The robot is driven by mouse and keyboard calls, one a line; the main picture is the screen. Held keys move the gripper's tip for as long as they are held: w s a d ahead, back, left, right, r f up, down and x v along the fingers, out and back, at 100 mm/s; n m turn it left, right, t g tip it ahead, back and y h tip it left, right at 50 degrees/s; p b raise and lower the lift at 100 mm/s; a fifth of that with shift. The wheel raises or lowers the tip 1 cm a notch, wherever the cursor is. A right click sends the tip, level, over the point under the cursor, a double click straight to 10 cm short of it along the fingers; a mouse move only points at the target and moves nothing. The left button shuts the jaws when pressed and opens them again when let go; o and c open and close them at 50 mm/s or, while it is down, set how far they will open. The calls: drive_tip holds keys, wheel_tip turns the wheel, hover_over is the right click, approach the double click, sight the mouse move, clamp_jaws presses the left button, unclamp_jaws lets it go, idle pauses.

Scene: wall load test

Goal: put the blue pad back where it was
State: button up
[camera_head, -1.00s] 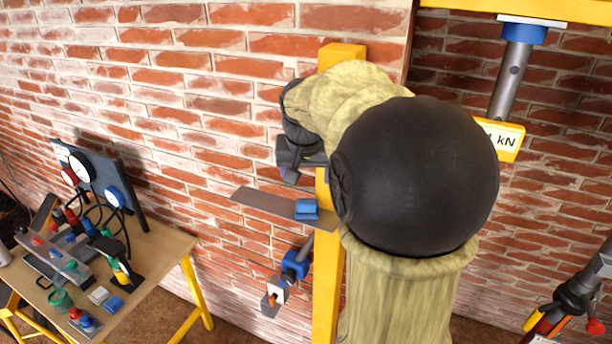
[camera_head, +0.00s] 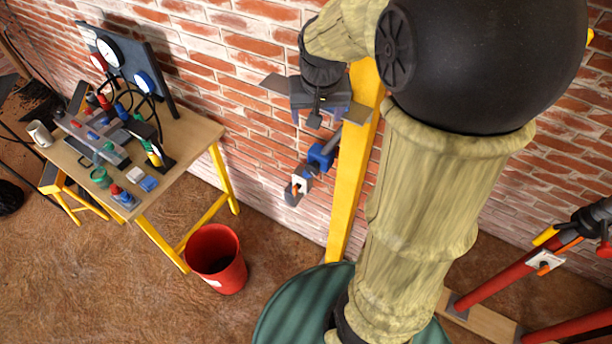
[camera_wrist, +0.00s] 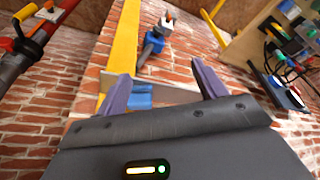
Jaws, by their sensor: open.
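A blue pad (camera_wrist: 140,94) lies on a thin grey shelf plate (camera_wrist: 178,95) at the brick wall, beside the yellow post. In the wrist view, the pad is beyond my open gripper (camera_wrist: 160,70), nearer the left finger, which covers part of it. I cannot tell how far the fingertips are from it. In the head view, my gripper (camera_head: 318,116) is in front of the plate (camera_head: 277,86) and hides the pad. A second small blue pad (camera_head: 148,184) lies beside a white one on the workbench.
The workbench (camera_head: 190,140) at left holds gauges, hoses and fittings. A red bucket (camera_head: 216,260) stands on the floor. A blue-and-grey wall fitting (camera_head: 320,157) sits below my gripper, beside the yellow post (camera_head: 350,190). Red struts (camera_head: 510,270) stand at right.

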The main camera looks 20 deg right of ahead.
drive_tip(key=s+a+f+n+y, duration=0.1)
drive_tip(key=s+a+f+n, duration=0.2)
drive_tip(key=s+a+f, duration=0.3)
drive_tip(key=s+f, duration=0.3)
drive_tip(key=s, duration=0.1)
drive_tip(key=shift+a+f+g, duration=0.2)
drive_tip(key=shift+a+g, duration=0.15)
drive_tip(key=shift+g, duration=0.05)
drive_tip(key=shift+s, duration=0.1)
drive_tip(key=shift+s+b+x, duration=0.25)
drive_tip(key=shift+b+x, duration=0.75)
drive_tip(key=shift+b, duration=0.05)
drive_tip(key=shift+f, duration=0.1)
drive_tip(key=shift+c, duration=0.4)
